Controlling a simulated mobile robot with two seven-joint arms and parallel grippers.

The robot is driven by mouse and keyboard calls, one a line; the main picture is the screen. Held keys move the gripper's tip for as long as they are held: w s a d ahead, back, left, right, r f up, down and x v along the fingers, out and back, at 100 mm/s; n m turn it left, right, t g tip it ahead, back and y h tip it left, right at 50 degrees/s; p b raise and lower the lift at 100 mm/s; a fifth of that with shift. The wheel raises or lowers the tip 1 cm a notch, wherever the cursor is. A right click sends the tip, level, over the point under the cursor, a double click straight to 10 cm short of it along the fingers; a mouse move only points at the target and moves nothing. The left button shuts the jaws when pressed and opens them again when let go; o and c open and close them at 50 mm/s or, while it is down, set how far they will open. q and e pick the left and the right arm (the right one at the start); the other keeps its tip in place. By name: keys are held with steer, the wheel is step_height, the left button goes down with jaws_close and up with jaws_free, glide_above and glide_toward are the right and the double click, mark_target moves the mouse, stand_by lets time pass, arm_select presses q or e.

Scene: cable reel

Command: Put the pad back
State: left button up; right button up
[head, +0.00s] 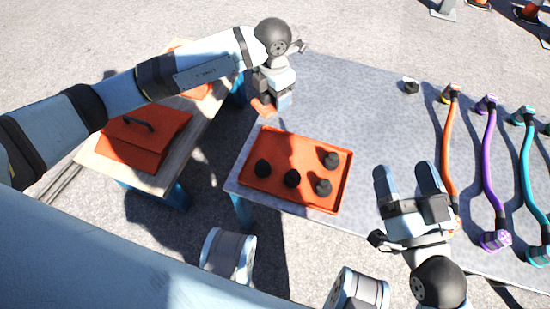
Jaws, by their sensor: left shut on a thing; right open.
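My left gripper (275,103) is shut over the far left part of the grey table (340,95). A small orange piece (261,107) shows at its fingers and looks like the pad. The fingers hide much of it, and I cannot tell whether it touches the table. An orange tray (257,139) lies on the table in front of this gripper, with several dark round knobs on it. My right gripper (405,175) is open and empty, to the right of the tray, with its two pale fingers apart.
Orange (450,145), purple (488,160) and teal (531,160) cables lie along the table's right side. A small dark part (411,87) sits near the far edge. A wooden table (98,158) at left carries an orange box with a handle (145,140). The grey table's middle is clear.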

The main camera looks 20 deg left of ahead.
mark_target(275, 146)
arm_select(q)
steer(key=shift+w+d+f+n+b, duration=0.15)
steer(key=shift+f+n+b, duration=0.1)
steer(key=shift+f+n, duration=0.15)
steer(key=shift+w+d+f+n+b, duration=0.1)
steer(key=shift+w+f+n+b, duration=0.05)
steer(key=shift+f+n+b, duration=0.2)
step_height(275, 146, down, 20)
steer(key=b, duration=0.6)
steer(key=shift+r, duration=0.25)
arm_select(e)
step_height(275, 146, down, 10)
steer(key=n+g, duration=0.1)
steer(key=g, duration=0.2)
steer(key=shift+a+r+g, duration=0.15)
steer(key=shift+a+g, duration=0.15)
steer(key=shift+a, duration=0.15)
arm_select(q)
steer(key=o, duration=0.9)
